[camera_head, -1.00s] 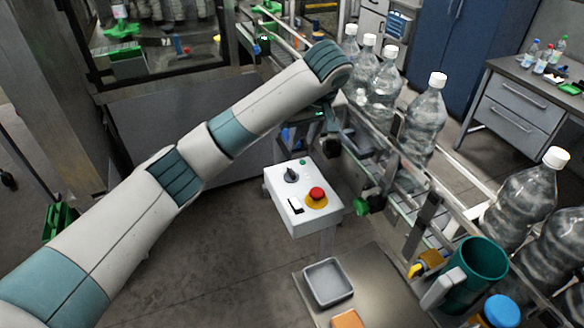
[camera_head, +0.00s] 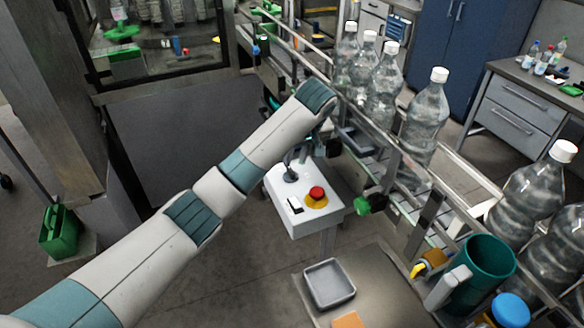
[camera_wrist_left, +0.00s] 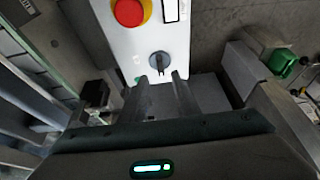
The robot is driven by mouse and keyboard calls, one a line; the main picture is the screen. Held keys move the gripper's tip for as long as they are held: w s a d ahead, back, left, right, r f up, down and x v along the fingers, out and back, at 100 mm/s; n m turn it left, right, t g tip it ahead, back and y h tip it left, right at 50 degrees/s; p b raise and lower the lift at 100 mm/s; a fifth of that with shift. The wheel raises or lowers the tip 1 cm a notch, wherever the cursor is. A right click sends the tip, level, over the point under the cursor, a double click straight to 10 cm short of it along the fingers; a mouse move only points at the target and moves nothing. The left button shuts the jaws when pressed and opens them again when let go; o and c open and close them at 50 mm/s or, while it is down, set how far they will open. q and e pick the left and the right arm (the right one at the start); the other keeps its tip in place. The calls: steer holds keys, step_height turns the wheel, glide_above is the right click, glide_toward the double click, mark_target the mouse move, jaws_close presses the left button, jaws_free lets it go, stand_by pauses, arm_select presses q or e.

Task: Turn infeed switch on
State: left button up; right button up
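A white control box (camera_head: 292,218) stands on a post in the middle of the head view. On its top are a dark rotary switch (camera_head: 290,175), a red mushroom button (camera_head: 316,193) on a yellow ring, and a black-and-white part (camera_head: 295,206). My left gripper (camera_head: 297,160) is just above the rotary switch, at the far edge of the box. In the left wrist view, the rotary switch (camera_wrist_left: 159,61) lies just ahead of the space between the two fingers (camera_wrist_left: 161,80), which are apart and empty. I cannot tell whether they touch it. My right gripper is not in view.
A conveyor with large clear bottles (camera_head: 425,118) runs along the right of the box. A green knob (camera_head: 370,204) sticks out close to the box's right side. Floor left of the box is clear.

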mark_target(291, 170)
arm_select(q)
steer(key=p+x, duration=0.1)
steer(key=x, duration=0.4)
steer(key=shift+a+p, duration=0.1)
steer(key=shift+p, duration=0.25)
steer(key=shift+w+a+f, duration=0.1)
steer(key=shift+w+f, duration=0.15)
steer(key=shift+f, duration=0.45)
jaws_close()
